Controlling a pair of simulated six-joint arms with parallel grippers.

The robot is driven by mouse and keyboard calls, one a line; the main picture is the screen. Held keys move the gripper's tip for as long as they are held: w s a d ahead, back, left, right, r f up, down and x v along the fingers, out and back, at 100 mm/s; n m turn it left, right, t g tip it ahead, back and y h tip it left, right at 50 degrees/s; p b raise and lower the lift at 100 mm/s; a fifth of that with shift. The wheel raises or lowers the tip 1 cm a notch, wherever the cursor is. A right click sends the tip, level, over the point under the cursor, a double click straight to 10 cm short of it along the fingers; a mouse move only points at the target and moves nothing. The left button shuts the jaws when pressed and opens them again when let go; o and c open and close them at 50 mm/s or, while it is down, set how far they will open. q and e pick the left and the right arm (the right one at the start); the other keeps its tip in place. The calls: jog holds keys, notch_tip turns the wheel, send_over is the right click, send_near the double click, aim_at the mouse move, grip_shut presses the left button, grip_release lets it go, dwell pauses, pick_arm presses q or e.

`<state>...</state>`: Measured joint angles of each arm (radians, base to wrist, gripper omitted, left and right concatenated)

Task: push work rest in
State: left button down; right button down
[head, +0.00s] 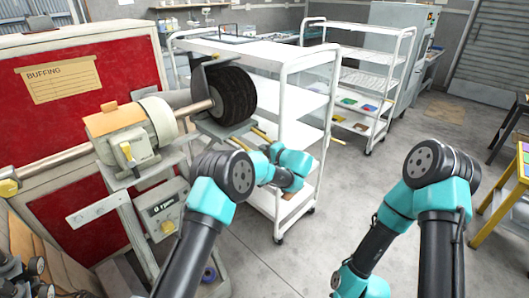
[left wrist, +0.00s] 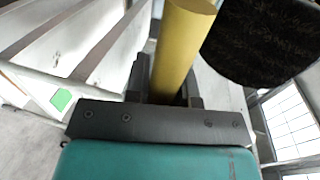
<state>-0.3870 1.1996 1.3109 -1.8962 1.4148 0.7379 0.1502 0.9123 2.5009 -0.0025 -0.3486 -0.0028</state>
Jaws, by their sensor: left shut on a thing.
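The black round buffing brush (head: 232,95) sits on a shaft at the right side of the grey machine head (head: 130,138). It also shows dark at upper right in the left wrist view (left wrist: 262,38). A grey bracket (head: 218,127), which looks like the work rest, lies just under the brush. My left gripper (head: 254,146) is below and right of the brush. In the left wrist view its fingers are shut on a yellow round handle (left wrist: 185,45). The handle's join to the bracket is mostly hidden by my arm. My right arm's gripper is not clearly in view.
A white wheeled shelf cart (head: 300,70) stands close behind my left gripper. Another white rack (head: 370,75) is farther back. A red cabinet marked BUFFING (head: 110,50) stands behind the machine. A yellow-framed table (head: 500,200) is at the right edge. The middle floor is clear.

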pick_arm(q)
jog(key=shift+r+x, duration=0.2)
jog(key=shift+x, duration=0.85)
jog(key=shift+r+x, duration=0.2)
jog(key=shift+x, duration=0.85)
jog(key=c, duration=1)
grip_release()
jog(key=shift+o, duration=0.2)
jog(key=v, duration=1.7)
jog(key=shift+s, duration=0.15)
